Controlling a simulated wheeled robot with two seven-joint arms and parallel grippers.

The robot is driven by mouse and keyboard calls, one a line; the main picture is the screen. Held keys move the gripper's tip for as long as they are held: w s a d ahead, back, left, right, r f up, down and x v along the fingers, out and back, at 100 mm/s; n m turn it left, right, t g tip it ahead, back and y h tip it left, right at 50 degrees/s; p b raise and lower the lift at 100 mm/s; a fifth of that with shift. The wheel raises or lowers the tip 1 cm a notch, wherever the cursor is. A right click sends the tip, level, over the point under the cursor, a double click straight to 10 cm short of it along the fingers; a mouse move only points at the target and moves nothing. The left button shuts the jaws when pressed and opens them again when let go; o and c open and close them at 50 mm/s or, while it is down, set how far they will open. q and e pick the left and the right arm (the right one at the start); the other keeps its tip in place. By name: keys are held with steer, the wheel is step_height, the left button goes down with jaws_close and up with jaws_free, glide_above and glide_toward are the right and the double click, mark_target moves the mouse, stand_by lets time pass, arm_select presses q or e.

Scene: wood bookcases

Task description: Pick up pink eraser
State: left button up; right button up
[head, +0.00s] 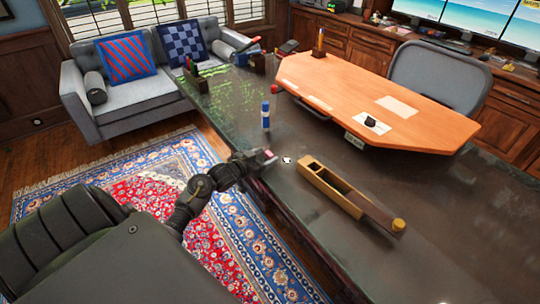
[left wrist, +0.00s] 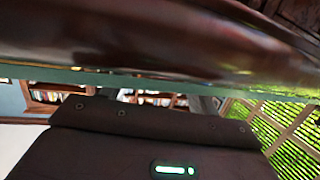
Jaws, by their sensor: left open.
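My left gripper (head: 264,161) is at the near edge of the dark table (head: 300,185) in the head view, and it is open. A small pinkish-red patch (head: 269,153) shows right at its fingertips. It may be the pink eraser, but it is too small to tell, and I cannot tell whether it touches the fingers. A small white-and-black item (head: 287,160) lies on the table just right of the gripper. No eraser shows in the left wrist view, where a blurred dark brown surface (left wrist: 150,40) fills the top. My right gripper is not in view.
A blue bottle (head: 266,115) stands behind the gripper. A long wooden box (head: 330,188) with a yellow-capped end lies to the right. An orange desk top (head: 375,105) is farther back. A grey sofa (head: 150,80) and a patterned rug (head: 150,175) are at the left.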

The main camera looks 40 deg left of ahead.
arm_select(q)
steer(key=c, duration=1.1)
steer(key=shift+o, duration=0.2)
steer(key=shift+r, duration=0.3)
step_height(320, 180, up, 2)
steer(key=shift+r, duration=0.25)
steer(key=s+a+r, duration=0.6)
steer(key=s+r, duration=0.4)
steer(key=s, duration=0.2)
steer(key=shift+a, duration=0.35)
